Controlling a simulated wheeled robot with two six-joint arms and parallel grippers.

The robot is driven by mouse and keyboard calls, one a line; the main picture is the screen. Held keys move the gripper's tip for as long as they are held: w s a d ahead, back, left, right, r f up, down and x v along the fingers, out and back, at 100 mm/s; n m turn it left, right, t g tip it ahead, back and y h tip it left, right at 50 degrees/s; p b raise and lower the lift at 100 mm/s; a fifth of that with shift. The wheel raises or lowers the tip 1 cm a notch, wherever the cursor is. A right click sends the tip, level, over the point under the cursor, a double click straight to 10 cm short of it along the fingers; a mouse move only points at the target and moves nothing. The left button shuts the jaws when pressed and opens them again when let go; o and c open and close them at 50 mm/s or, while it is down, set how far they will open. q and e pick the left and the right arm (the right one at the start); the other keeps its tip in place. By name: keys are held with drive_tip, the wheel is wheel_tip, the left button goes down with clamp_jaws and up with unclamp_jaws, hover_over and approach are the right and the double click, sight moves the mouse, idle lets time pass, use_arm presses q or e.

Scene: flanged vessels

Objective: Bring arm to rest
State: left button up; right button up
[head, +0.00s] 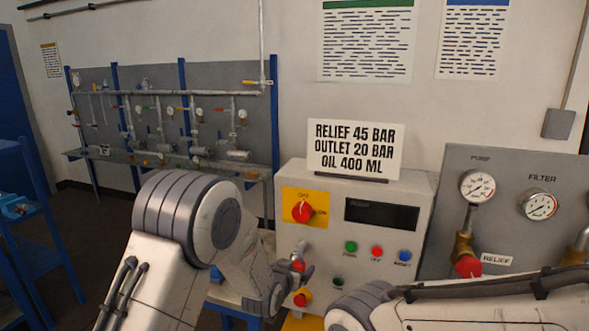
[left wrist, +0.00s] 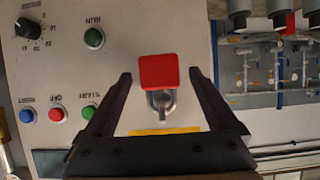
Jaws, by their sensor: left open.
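My left gripper (left wrist: 160,76) is open in front of the control box (head: 360,215), with one dark finger on either side of a red padlock (left wrist: 158,72). The padlock's grey shackle and red body also show in the head view, just past my wrist, below the yellow switch plate (head: 291,221). The fingers stand apart from the padlock's sides. My left arm bends in from the lower left in the head view, and its wrist hides much of the gripper there. My right arm crosses the lower right corner; its gripper is out of view.
The box carries green (head: 351,247), red (head: 377,252) and blue (head: 404,256) buttons and a sign (head: 354,149) on top. A gauge panel (head: 510,225) stands close on the right. A piping rack (head: 170,120) is behind left, and a blue shelf (head: 22,225) stands far left.

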use_arm(q)
drive_tip(key=shift+w+d+p, duration=0.15)
drive_tip(key=shift+w+p, duration=0.3)
drive_tip(key=shift+p, duration=0.1)
drive_tip(key=shift+s+r, duration=0.2)
drive_tip(key=shift+s, duration=0.25)
drive_tip(key=shift+f, duration=0.15)
